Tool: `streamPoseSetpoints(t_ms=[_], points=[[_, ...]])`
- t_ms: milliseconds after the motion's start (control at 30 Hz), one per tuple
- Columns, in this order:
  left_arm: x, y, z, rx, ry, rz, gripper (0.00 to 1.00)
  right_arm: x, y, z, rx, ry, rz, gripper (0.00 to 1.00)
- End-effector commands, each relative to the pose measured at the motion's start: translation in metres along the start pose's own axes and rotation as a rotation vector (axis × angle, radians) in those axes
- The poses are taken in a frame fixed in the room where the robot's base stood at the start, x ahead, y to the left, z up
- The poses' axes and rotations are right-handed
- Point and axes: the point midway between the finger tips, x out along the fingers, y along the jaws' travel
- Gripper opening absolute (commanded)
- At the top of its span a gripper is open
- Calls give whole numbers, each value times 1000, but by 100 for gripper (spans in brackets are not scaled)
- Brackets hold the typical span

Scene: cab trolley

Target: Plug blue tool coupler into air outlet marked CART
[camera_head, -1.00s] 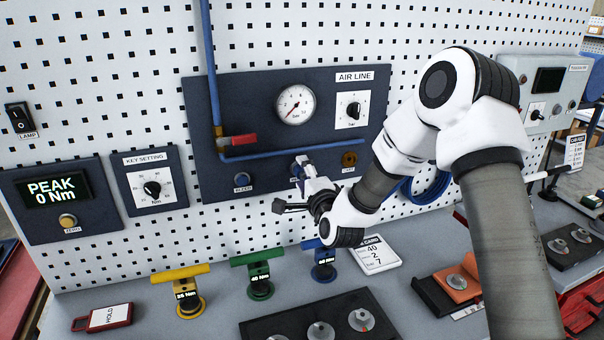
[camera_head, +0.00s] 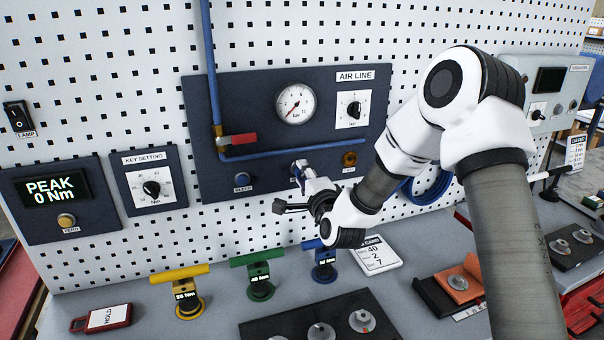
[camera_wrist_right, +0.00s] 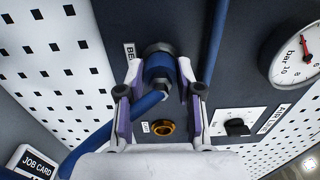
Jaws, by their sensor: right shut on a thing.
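The blue tool coupler (camera_wrist_right: 158,68) sits between the fingers of my right gripper (camera_wrist_right: 160,92) in the wrist view, with its blue hose running down to the left. In the head view my right gripper (camera_head: 300,178) reaches the lower middle of the air panel, shut on the coupler. A dark metal ring lies at the coupler's far end, beside a partly hidden label starting "BE"; I cannot tell whether they are joined. The brass CART outlet (camera_head: 349,159) is bare, to the right; it shows below the coupler in the wrist view (camera_wrist_right: 163,128). My left gripper is not in view.
The air panel (camera_head: 255,100) carries a gauge (camera_head: 295,104), a dial (camera_head: 353,109), a red-handled valve (camera_head: 237,139) and a blue button (camera_head: 242,180). Yellow (camera_head: 182,290), green (camera_head: 259,277) and blue (camera_head: 323,262) T-handled tools stand on the bench below.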

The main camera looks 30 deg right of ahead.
Motion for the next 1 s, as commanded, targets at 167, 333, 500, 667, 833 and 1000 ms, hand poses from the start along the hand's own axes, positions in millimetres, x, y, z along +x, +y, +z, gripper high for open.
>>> streamPoseSetpoints(t_ms=[167,333,500,667,833,1000], points=[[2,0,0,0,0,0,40,-8,2,0,0,0,3,0],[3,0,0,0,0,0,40,-14,2,0,0,0,4,0],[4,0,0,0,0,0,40,-21,1,0,1,0,2,0],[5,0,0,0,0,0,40,-28,2,0,1,-1,3,0],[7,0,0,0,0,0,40,-35,1,0,0,0,2,0],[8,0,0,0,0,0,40,-41,1,0,0,0,2,0]])
